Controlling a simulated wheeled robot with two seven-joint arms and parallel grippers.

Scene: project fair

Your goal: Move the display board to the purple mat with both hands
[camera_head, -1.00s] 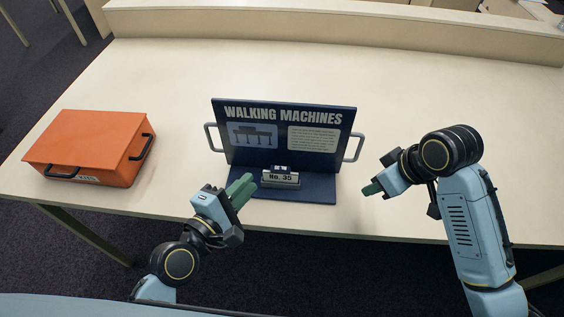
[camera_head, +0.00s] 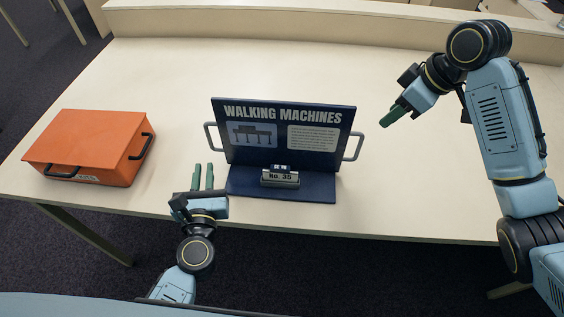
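The dark blue display board (camera_head: 280,157), titled "WALKING MACHINES", stands upright on its base on the table, with a grey handle on each side. The left handle (camera_head: 207,138) and the right handle (camera_head: 359,147) are both free. My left gripper (camera_head: 203,170) is in front of the board's left side, its two green fingers apart and pointing away from me, with nothing between them. My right gripper (camera_head: 389,118) is to the right of the board, above and beyond the right handle, seen side-on; its finger gap is hidden. No purple mat shows.
An orange case (camera_head: 90,147) with black handles lies at the left of the table (camera_head: 400,205). A raised ledge (camera_head: 280,28) runs along the back. The table behind the board is clear.

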